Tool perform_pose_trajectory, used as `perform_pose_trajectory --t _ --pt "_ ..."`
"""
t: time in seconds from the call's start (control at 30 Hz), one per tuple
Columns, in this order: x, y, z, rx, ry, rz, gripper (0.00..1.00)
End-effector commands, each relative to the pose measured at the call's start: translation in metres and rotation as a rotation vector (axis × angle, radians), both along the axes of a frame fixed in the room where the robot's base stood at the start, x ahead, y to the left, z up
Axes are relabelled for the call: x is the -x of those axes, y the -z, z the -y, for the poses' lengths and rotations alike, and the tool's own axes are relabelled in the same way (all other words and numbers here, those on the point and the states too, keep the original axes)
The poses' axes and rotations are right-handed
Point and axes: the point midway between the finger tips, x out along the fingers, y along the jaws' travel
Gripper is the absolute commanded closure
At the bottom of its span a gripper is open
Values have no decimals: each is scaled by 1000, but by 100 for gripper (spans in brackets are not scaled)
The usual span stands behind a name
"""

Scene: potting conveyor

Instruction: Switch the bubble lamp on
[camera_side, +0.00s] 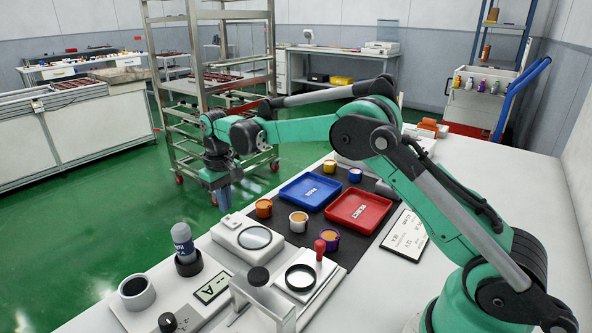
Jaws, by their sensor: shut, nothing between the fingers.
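A white box with a round grey glass panel (255,238) sits near the bench's left edge; it looks like the bubble lamp. The panel looks dull grey, with no clear glow. A small raised white piece (229,220), likely its switch, is on the box's far-left end. My gripper (225,204) points down just above that end, shut and empty. Whether its tips touch the switch piece cannot be told from this angle.
A bottle in a black holder (185,246) and a white cup (136,292) stand at front left. A black ring stand (300,278) with a red-knobbed lever (320,249) is in front. Small colored pots, a blue tray (311,191) and a red tray (358,210) lie to the right.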

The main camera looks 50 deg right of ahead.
Motion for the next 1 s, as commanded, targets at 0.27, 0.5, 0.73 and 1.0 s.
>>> perform_pose_trajectory --t 0.27,0.5,0.73,1.0 --pt "0 0 0 0 0 0 100" --pt "0 3 0 0 0 0 100" --pt "0 6 0 0 0 0 100" --pt "0 10 0 0 0 0 100"
